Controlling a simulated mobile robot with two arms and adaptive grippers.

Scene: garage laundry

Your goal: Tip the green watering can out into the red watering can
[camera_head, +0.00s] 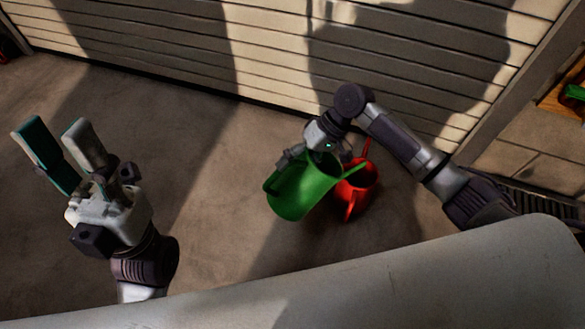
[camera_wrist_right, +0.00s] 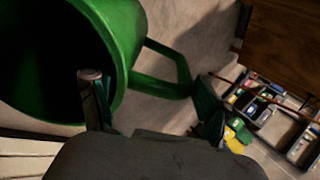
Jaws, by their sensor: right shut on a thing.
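The green watering can (camera_head: 302,190) hangs from my right gripper (camera_head: 300,153), which is shut on it near its top. The can looks tilted, with its spout side toward the red watering can (camera_head: 358,185). In the right wrist view the green can (camera_wrist_right: 128,30) fills the upper left, with its dark opening and handle showing; its contents cannot be made out. The red can stands on the floor just right of and partly behind the green can. Whether the two touch is unclear. My left gripper (camera_head: 62,142) is raised at the left, open and empty.
A slatted garage door (camera_head: 270,50) closes off the back. A pale surface (camera_head: 400,285) crosses the front. The concrete floor (camera_head: 215,170) between my grippers is clear. In the right wrist view, a shelf with several small containers (camera_wrist_right: 265,110) shows at the right.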

